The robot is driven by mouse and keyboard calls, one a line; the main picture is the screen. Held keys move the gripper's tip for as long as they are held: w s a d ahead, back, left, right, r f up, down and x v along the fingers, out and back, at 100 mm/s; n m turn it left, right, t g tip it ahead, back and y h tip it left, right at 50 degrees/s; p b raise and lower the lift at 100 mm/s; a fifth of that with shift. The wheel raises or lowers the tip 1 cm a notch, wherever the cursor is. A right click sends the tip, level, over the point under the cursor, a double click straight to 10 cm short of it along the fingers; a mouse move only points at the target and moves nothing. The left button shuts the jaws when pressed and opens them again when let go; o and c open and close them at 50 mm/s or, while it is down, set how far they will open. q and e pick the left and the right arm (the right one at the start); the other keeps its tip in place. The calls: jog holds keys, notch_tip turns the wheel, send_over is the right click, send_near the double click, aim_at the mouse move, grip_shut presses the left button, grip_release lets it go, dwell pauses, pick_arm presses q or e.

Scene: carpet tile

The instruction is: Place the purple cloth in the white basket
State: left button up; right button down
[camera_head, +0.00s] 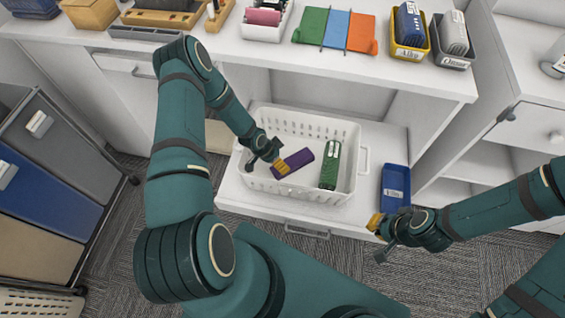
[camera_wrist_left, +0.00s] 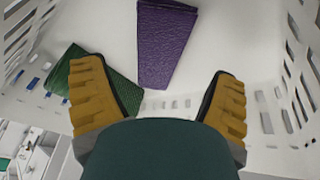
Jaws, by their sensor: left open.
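The purple cloth (camera_head: 294,163) is a folded dark bundle lying inside the white basket (camera_head: 262,186), left of a green bundle. In the left wrist view the purple cloth (camera_wrist_left: 166,42) lies on the basket floor beyond my fingertips, with clear space between it and them. My left gripper (camera_head: 277,165) reaches into the basket beside the purple cloth's left end. In the left wrist view its yellow fingers (camera_wrist_left: 158,92) are spread wide with nothing between them. My right gripper (camera_head: 378,238) is in front of the basket's right side, over the floor; its opening is unclear.
A green bundle (camera_head: 330,165) lies in the basket's right half. A blue tray (camera_head: 395,187) stands right of the basket on the shelf. The counter (camera_head: 300,62) above holds coloured folders (camera_head: 336,29) and bins. Drawers stand at the left.

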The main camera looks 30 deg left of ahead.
pick_arm(q)
jog(key=v, duration=0.5)
jog(key=s+d+r+n+g, duration=0.1)
jog(key=s+d+r+n, duration=0.2)
jog(key=s+d+r, duration=0.3)
jog(key=s+d+r+n, duration=0.4)
jog(key=s+d+r, duration=0.2)
jog(key=d, duration=0.7)
jog(key=shift+s+d+r+g+p, duration=0.25)
jog(key=shift+r+g+p, duration=0.15)
jog(key=shift+r+p, duration=0.1)
